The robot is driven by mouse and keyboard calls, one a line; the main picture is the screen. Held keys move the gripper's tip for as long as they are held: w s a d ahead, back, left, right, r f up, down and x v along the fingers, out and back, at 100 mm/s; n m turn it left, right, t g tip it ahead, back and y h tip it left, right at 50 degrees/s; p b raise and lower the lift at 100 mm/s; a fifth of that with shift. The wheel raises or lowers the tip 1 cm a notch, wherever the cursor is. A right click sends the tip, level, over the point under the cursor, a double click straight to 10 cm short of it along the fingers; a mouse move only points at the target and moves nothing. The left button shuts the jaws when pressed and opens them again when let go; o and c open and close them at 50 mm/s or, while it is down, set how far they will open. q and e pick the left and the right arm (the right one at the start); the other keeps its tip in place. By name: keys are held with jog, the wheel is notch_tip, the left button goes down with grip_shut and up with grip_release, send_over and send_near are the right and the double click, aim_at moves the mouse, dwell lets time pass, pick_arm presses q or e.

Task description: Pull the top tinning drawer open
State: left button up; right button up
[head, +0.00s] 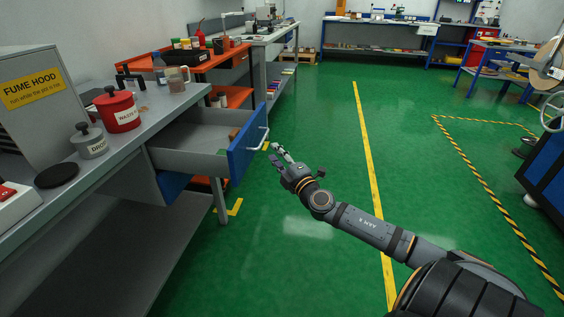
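The top drawer (246,152) has a blue front and grey inner walls. It stands well out from under the grey workbench (150,118) on the left. A few small things lie inside it, among them a green one and a brown one. Its pale bar handle (265,138) is on the right face of the blue front. My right gripper (273,152) is just below and right of the handle, fingers pointing up and left. Its fingers look spread, with nothing seen between them, and it seems apart from the handle. My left gripper is not in view.
The green floor right of the drawer is clear.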

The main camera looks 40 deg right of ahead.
jog(key=shift+s+a+f, duration=0.1)
jog(key=shift+s+a, duration=0.05)
jog(key=shift+s, duration=0.7)
jog(key=shift+s+a+f, duration=0.1)
jog(key=shift+s, duration=0.7)
